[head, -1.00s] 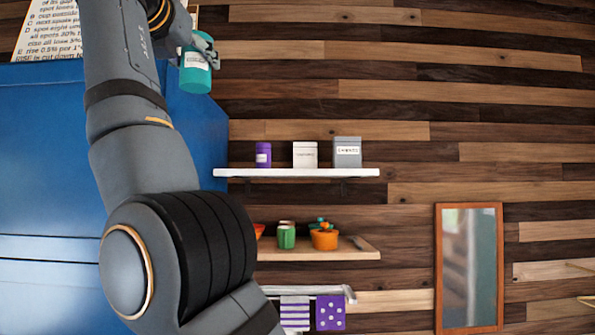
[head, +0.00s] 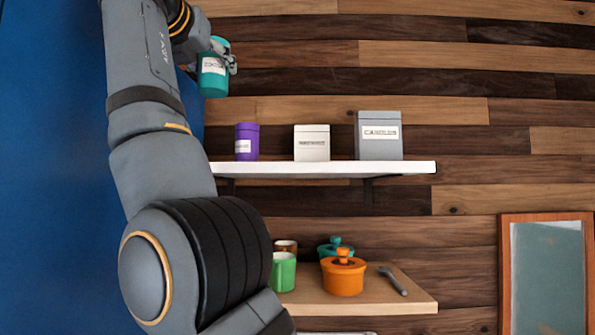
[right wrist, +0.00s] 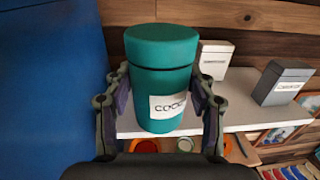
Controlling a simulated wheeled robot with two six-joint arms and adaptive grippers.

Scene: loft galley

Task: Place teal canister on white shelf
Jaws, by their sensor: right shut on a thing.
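The teal canister (head: 213,78) has a white label and is held upright in my right gripper (head: 222,62), above and to the left of the shelf in the head view. In the right wrist view the canister (right wrist: 160,75) sits between the fingers of my right gripper (right wrist: 160,108), which touch its sides. The white shelf (head: 320,168) is on the wood wall. It carries a purple canister (head: 247,141) at the left, a cream canister (head: 312,142) in the middle and a larger grey canister (head: 379,135) at the right. My left gripper is not seen.
A lower wooden shelf (head: 395,300) holds a green mug (head: 283,272), an orange pot (head: 343,275), a teal pot and a dark utensil. A framed panel (head: 548,270) hangs at right. A tall blue surface (head: 60,150) stands at left. Bare shelf shows between the canisters.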

